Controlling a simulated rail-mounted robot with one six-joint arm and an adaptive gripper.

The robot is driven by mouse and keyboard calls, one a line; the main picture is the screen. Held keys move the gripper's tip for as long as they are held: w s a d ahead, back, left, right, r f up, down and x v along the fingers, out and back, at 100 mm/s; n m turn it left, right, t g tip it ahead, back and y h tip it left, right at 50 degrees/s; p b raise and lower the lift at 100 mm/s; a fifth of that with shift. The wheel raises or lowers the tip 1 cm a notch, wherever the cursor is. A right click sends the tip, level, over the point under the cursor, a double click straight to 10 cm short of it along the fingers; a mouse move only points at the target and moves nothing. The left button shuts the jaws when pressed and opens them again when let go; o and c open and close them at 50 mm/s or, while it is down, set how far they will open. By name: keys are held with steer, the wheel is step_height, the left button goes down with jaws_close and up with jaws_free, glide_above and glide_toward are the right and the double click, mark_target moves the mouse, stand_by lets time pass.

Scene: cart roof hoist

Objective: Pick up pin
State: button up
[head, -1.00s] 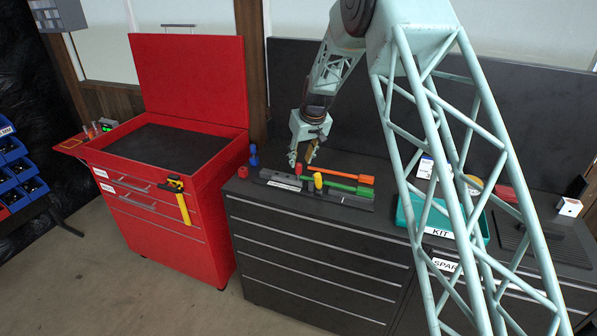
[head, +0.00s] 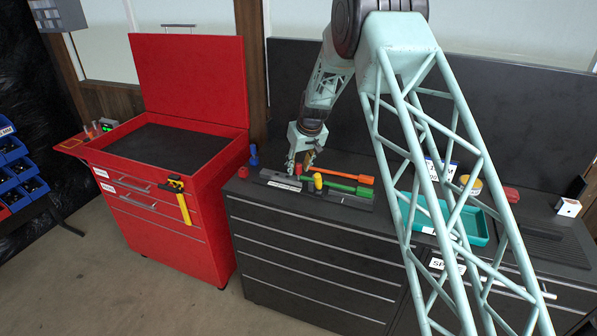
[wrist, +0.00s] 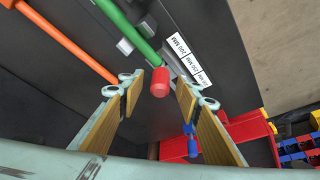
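No thing is labelled as the pin, and I cannot tell for sure which it is. A small red cylinder (wrist: 160,82) shows between my fingers in the wrist view, at the near end of a green rod (wrist: 128,33); I cannot tell whether they are joined. My gripper (wrist: 158,95) is open, its tan-padded fingers apart on either side of the cylinder without visible contact. In the head view my gripper (head: 300,168) hangs low over the dark rack (head: 340,197) on the bench. A blue peg-like piece (head: 253,156) stands left of it and shows in the wrist view (wrist: 191,142).
A teal tray (head: 478,228) is at the right. The open red cart (head: 190,215) stands left.

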steer(key=shift+c, duration=0.3)
steer(key=c, duration=1)
steer(key=shift+o, duration=0.2)
steer(key=shift+r, duration=0.15)
steer(key=shift+r+b, duration=0.4)
steer(key=shift+r, duration=4.45)
steer(key=shift+a, duration=0.1)
